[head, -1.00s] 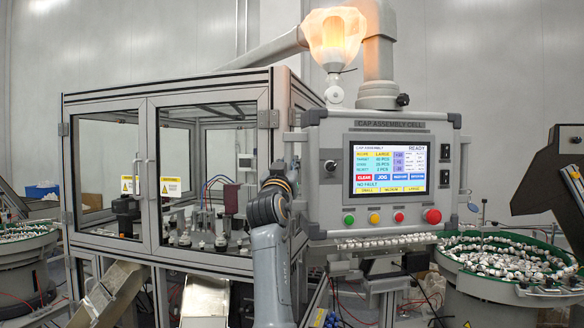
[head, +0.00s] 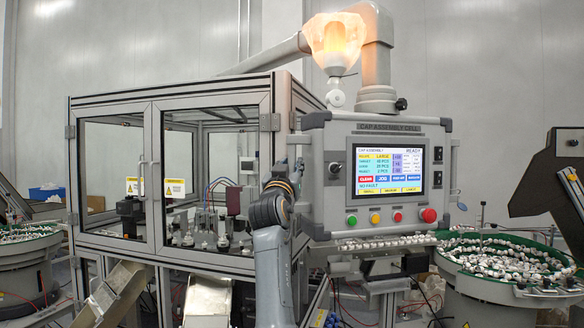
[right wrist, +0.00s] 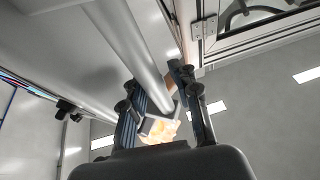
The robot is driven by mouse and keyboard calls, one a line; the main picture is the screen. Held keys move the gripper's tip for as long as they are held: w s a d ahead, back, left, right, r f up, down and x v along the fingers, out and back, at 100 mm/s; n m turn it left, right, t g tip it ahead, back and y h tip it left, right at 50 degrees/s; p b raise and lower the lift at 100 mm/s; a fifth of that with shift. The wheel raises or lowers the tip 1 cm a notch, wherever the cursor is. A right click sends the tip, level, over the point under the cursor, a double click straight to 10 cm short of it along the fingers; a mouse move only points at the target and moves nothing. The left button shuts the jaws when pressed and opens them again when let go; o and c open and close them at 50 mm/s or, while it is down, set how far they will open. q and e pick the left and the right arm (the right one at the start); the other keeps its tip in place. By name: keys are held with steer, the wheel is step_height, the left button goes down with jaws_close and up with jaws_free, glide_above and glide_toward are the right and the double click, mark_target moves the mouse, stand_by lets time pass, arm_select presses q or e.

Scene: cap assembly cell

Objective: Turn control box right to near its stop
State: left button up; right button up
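The grey control box (head: 318,175) hangs from an overhead arm right of the cabinet. Its lit screen (head: 386,166) and buttons face forward, with the left edge looking nearer than the right. My right gripper (head: 284,172) is at the box's left side, at the upright handle (head: 295,185). In the right wrist view the handle (right wrist: 135,55) runs as a light grey tube between the two dark fingers of my right gripper (right wrist: 160,80). The fingers look closed about it; the exact contact is hard to see. My left gripper is in neither view.
The glazed cabinet (head: 155,105) stands close left of the box. A lamp (head: 335,40) in a translucent cover glows above it. A bowl of caps (head: 500,293) stands at right, another (head: 25,262) at far left. A row of caps (head: 385,243) lies below the box.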

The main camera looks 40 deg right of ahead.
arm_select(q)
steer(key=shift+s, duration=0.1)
arm_select(e)
steer(key=shift+s+f, duration=0.1)
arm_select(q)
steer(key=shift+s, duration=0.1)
arm_select(e)
steer(key=v, duration=1.2)
